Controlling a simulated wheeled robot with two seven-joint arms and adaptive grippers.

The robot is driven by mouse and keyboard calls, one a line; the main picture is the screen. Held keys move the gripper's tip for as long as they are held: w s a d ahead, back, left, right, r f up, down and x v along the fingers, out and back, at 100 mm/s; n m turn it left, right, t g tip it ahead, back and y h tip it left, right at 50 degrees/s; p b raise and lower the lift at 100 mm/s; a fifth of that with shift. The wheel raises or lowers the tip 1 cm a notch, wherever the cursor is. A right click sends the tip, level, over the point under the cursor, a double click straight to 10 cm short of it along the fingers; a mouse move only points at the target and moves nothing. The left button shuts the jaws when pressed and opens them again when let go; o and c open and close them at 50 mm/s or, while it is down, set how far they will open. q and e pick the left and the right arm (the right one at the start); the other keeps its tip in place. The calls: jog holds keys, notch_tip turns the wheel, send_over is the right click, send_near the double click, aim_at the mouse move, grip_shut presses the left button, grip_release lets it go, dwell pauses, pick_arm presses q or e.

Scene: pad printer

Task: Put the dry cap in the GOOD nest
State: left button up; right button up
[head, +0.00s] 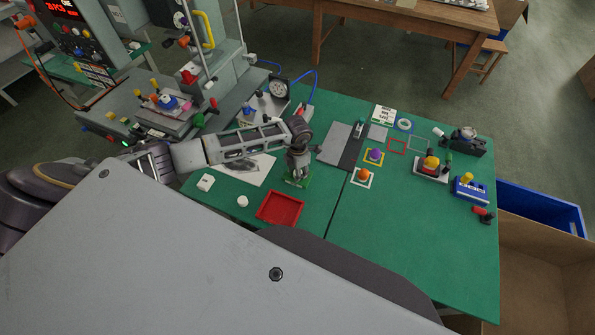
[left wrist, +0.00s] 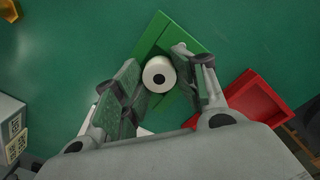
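A white round cap (left wrist: 158,75) with a dark centre on its end face is between the fingers of my left gripper (left wrist: 157,70) in the left wrist view. Both fingers appear to touch its sides. Beneath it is a green tray-like nest (left wrist: 150,36); I cannot tell whether the cap touches its floor. In the head view my left gripper (head: 297,177) points down over the green nest (head: 304,183) and hides the cap. My right gripper is not in view.
The printer (head: 165,105) is at the back left. Fixtures and coloured pieces occupy the right table.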

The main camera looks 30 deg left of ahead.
pick_arm(q)
jog(key=shift+o, duration=0.5)
jog(key=shift+s+f, duration=0.15)
jog(key=shift+f, duration=0.55)
jog(key=shift+r, duration=0.2)
jog(key=shift+r+p, duration=0.5)
jog(key=shift+p, duration=0.1)
jog(key=shift+r, duration=0.35)
notch_tip(320, 180, up, 12)
jog(key=b, duration=0.2)
jog(key=shift+w, duration=0.2)
jog(key=shift+a+f, duration=0.1)
jog(key=shift+f, duration=0.05)
